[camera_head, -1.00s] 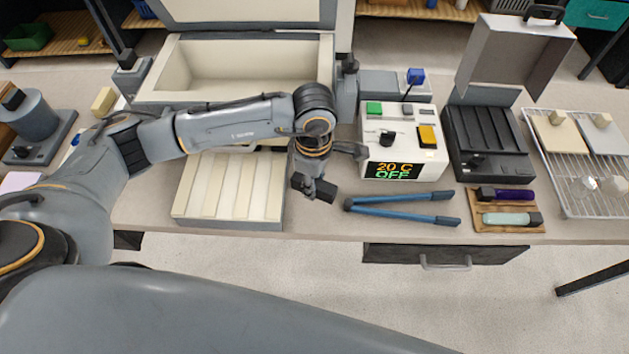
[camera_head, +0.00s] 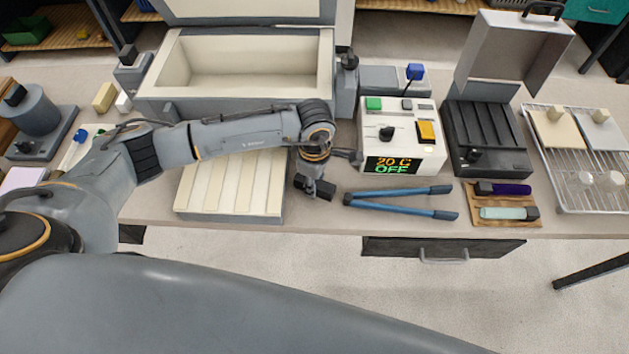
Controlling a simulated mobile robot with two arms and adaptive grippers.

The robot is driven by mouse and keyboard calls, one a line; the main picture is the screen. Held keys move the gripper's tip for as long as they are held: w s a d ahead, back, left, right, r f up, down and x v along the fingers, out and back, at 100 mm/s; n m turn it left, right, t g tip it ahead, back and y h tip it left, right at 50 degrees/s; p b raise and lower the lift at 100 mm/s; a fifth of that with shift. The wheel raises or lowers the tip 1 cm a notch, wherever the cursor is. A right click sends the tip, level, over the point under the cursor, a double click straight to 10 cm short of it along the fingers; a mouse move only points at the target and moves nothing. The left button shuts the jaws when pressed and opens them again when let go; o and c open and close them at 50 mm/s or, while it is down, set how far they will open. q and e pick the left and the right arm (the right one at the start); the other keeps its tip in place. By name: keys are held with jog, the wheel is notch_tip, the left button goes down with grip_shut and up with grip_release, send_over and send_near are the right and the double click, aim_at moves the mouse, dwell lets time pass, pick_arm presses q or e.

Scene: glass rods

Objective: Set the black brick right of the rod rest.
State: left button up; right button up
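The rod rest, which I take to be the cream ribbed tray (camera_head: 232,187), lies on the bench in front of the open chest. My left gripper (camera_head: 311,186) hangs just right of its right edge, pointing down. It appears shut on the black brick (camera_head: 326,190), which shows on both sides of a grey finger. The brick is low over the bench or on it; I cannot tell which. My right gripper is not in view.
Blue tongs (camera_head: 405,192) lie close right of the brick. Behind them stands a control box (camera_head: 403,150) reading 20 C OFF. The cream-lined chest (camera_head: 325,75) is open behind my arm. A wooden board (camera_head: 507,219) with two handled tools and a wire rack (camera_head: 558,180) are further right.

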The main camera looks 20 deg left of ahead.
pick_arm(q)
jog(key=o, duration=0.3)
jog(key=shift+r, duration=0.1)
jog(key=shift+r, duration=0.25)
notch_tip(320, 180, up, 12)
jog(key=b, duration=0.2)
jog(key=shift+f, duration=0.15)
dwell(0.3)
